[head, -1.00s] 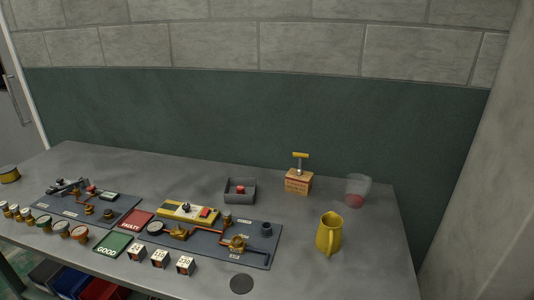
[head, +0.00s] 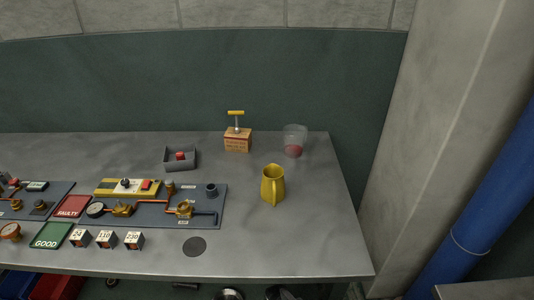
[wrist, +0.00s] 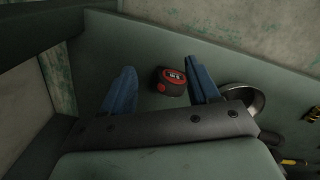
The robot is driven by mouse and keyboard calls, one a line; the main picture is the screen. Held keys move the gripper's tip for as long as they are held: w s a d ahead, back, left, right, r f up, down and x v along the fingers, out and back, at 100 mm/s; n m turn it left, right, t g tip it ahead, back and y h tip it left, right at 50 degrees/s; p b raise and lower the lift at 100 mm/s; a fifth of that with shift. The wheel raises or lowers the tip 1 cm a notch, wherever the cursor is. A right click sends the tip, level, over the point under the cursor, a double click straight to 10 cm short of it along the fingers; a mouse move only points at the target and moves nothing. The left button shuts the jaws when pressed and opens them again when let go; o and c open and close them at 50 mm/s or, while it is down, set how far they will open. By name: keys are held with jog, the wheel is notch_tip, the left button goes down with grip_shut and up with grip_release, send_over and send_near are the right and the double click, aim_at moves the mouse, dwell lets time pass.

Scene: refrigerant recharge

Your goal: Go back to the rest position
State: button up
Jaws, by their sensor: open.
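My gripper (wrist: 160,88) shows only in the wrist view, with its two blue fingers spread apart. Nothing is held between them. Beyond the fingertips lies a dark tape-measure-like object with a red rim (wrist: 171,81), on a greenish surface, apart from the fingers as far as I can tell. The head view shows neither my arm nor my gripper. It shows the grey workbench (head: 290,240) with a dark panel (head: 150,212) carrying brass fittings, a gauge and a yellow unit (head: 127,187).
On the bench are a yellow mug (head: 273,186), a clear cup (head: 294,140), a wooden box with a yellow T-handle (head: 237,141), a grey tray (head: 181,165), red FAULTY (head: 72,206) and green GOOD (head: 51,236) mats. A blue pipe (head: 480,215) stands right. The bench's right front is clear.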

jog(key=s+d+r+m+g, duration=0.2)
jog(key=s+d, duration=0.4)
jog(key=s, duration=0.3)
jog(key=s+d+r+m+g, duration=0.1)
jog(key=s+d+g, duration=0.3)
jog(key=s, duration=0.5)
jog(key=d+m, duration=0.1)
jog(key=d, duration=0.1)
jog(key=shift+s+d+r+m, duration=0.25)
jog(key=shift+d+r+m, duration=0.1)
jog(key=shift+d+m, duration=0.05)
